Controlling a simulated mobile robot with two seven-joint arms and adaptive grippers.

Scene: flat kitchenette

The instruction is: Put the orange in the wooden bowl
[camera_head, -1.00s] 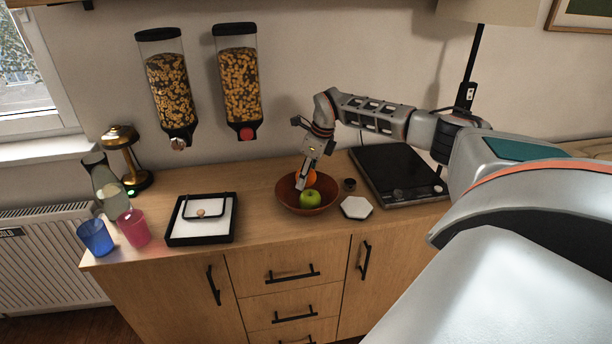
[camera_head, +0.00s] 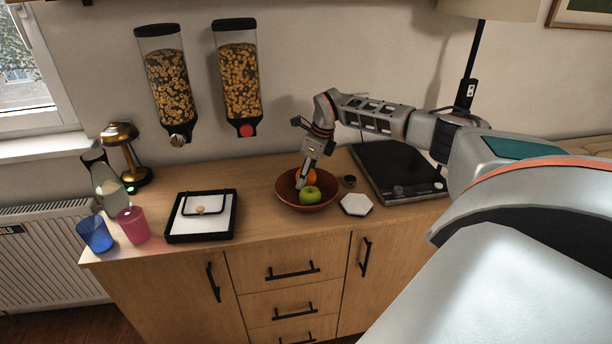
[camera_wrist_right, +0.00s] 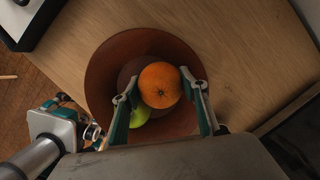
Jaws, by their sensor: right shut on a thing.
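The orange (camera_head: 312,177) is between the fingers of my right gripper (camera_head: 305,182), inside the wooden bowl (camera_head: 290,199) on the counter. In the right wrist view the orange (camera_wrist_right: 160,85) sits between the two fingertips (camera_wrist_right: 158,88), with the brown bowl (camera_wrist_right: 103,75) around it. My right gripper is shut on the orange. A green apple (camera_head: 310,195) lies in the front of the bowl; it shows partly in the right wrist view (camera_wrist_right: 140,116). Whether the orange touches the bowl's bottom is hard to tell. My left gripper is not in view.
A black tray (camera_head: 203,238) lies to the left. Blue (camera_head: 96,235) and pink (camera_head: 132,224) cups stand near the left edge.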

